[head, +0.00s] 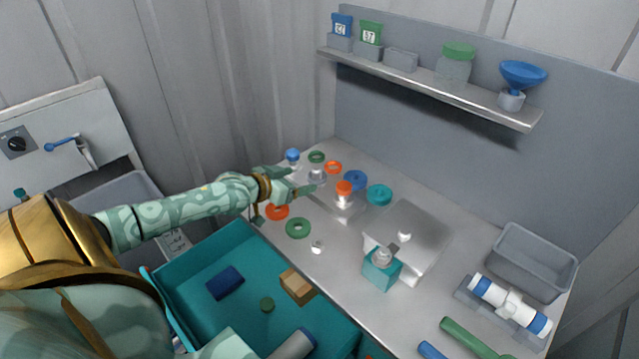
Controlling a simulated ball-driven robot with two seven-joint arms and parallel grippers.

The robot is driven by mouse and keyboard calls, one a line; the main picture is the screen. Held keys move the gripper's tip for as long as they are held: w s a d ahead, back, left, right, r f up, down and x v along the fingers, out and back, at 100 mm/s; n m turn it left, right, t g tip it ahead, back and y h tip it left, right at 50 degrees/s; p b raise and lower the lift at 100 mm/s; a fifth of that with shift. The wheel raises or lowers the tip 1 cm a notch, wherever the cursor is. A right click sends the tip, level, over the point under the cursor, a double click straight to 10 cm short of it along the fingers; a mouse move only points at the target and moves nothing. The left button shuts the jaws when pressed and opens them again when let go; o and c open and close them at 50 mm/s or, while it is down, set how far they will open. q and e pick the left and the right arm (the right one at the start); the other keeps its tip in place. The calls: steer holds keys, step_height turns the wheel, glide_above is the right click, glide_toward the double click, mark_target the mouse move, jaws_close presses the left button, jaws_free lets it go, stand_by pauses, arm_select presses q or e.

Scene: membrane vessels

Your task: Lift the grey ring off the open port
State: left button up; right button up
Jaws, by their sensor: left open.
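A grey ring (317,173) appears to sit on the middle port of a low metal vessel (345,207). It is small here, and the port under it is hidden. A blue-topped port (292,155) stands to its left and an orange-topped port (344,188) to its right. My left gripper (302,178) is open, with its fingers spread just left of the grey ring. I cannot tell whether a fingertip touches the ring. Nothing shows held between the fingers. My right gripper is not in view.
Loose rings lie around the vessel, including a blue ring (355,180), a teal ring (379,194) and a green ring (298,228). A teal crate (176,318) stands in front. A metal box (420,232) and a grey bin (535,262) are to the right.

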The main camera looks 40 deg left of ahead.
mark_target(313, 177)
arm_select(q)
steer(key=shift+x, duration=0.95)
steer(key=b+x, duration=0.4)
steer(key=x, duration=0.1)
steer(key=shift+w+a+f, duration=0.15)
steer(key=shift+a, duration=0.1)
steer(key=c, duration=1.1)
